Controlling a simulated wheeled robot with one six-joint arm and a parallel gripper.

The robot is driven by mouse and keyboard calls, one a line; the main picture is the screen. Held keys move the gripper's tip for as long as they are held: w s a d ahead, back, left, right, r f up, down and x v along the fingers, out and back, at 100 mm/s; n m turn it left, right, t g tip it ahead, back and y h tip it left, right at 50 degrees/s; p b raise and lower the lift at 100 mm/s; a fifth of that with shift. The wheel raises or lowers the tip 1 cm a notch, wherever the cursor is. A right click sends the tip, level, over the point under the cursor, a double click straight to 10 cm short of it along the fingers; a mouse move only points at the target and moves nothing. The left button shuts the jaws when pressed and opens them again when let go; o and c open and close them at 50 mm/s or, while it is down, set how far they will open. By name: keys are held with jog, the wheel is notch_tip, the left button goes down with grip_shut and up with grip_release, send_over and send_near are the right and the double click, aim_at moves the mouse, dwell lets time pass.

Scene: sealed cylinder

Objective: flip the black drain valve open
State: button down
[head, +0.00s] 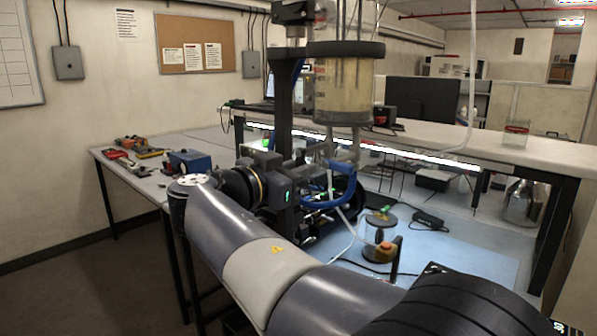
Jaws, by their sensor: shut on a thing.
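The sealed cylinder (341,100) is clear, with pale yellow contents, and hangs upright from a dark column with a black ring around it. Grey pipework (343,152) comes out below it. My gripper (318,207) is in front of and below this pipework, at the end of my grey arm, beside a blue curved part. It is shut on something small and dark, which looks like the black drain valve. My wrist, the blue part and black parts crowd this spot, so the valve's outline and lever position cannot be made out.
A clear jar (376,231) stands on the pale blue mat (470,243) below. An orange-topped item (387,251) is near it. Tools and a blue box (190,161) lie on the left bench. Cables and tubes run around the column. The mat's right side is mostly clear.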

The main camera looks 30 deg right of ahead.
jog(key=shift+s+f+n+b, duration=0.2)
jog(key=shift+n+b, duration=0.3)
jog(key=shift+b, duration=0.2)
jog(key=shift+d+r+n, duration=0.1)
jog(key=shift+r+n, duration=0.05)
jog(key=shift+n, duration=0.25)
jog(key=c, duration=1.4)
grip_release()
jog(key=shift+c, duration=0.2)
jog(key=b+v, duration=0.2)
jog(key=v, duration=0.9)
jog(key=shift+b, duration=0.3)
jog(key=shift+r, duration=0.1)
